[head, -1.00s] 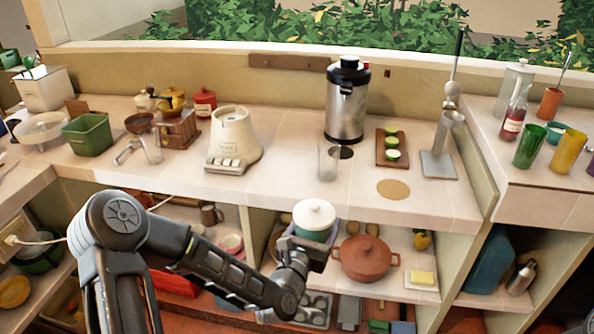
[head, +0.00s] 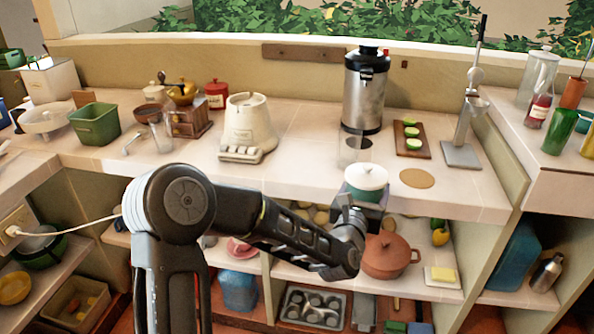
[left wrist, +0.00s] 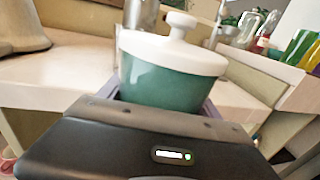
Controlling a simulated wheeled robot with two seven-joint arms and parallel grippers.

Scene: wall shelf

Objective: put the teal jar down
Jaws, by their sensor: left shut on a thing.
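The teal jar (head: 366,180) has a white lid with a round knob. My left gripper (head: 362,203) is shut on it and holds it upright in front of the counter's front edge, about level with the countertop. In the left wrist view the jar (left wrist: 172,80) fills the middle above my gripper (left wrist: 165,108), whose fingers are partly hidden behind its body. The counter (head: 290,170) shows just behind the jar. A round tan mat (head: 417,178) lies on the counter to the right of the jar. My right gripper is not in view.
A clear glass (head: 352,150) stands on the counter behind the jar, by the steel juicer (head: 366,95). A board with green slices (head: 411,139) and a metal press stand (head: 462,153) are to the right. Below, a terracotta pot (head: 388,256) sits on the shelf.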

